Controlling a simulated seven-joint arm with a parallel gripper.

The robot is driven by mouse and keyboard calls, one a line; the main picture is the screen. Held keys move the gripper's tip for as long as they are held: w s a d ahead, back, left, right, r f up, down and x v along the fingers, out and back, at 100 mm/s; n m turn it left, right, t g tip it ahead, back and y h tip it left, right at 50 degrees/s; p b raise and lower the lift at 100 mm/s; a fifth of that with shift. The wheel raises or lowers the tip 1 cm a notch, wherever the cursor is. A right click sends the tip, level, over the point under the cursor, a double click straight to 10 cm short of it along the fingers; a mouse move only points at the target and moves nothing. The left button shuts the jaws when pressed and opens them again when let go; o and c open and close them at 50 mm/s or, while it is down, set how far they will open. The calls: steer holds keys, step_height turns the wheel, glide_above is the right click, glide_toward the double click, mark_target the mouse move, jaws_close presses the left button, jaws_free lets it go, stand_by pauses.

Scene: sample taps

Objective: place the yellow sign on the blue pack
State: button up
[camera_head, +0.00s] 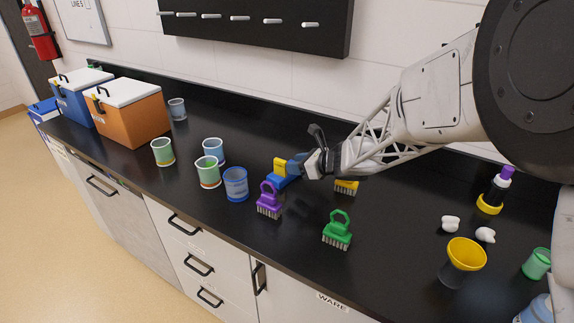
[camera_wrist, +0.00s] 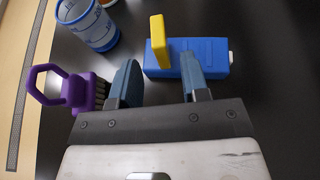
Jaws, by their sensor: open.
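The blue pack (camera_wrist: 210,50) lies on the black counter; it also shows in the head view (camera_head: 287,183), partly hidden by my gripper. The yellow sign (camera_wrist: 158,40) stands upright at the left part of the pack, overlapping its top and sticking out past its far edge. It also shows in the head view (camera_head: 280,165) and appears to rest on the pack. My gripper (camera_wrist: 160,72) is open, its two blue fingers apart with the sign between their lines. I see a gap at each side of the sign. In the head view my gripper (camera_head: 302,164) is low over the pack.
A purple brush (camera_head: 269,201) and a blue cup (camera_head: 236,184) stand close on the left. A green brush (camera_head: 337,231) is in front, and a yellow brush (camera_head: 346,187) is right of my gripper. Coolers, including an orange one (camera_head: 128,114), stand far left.

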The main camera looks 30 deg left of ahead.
steer(key=shift+v, duration=2.7)
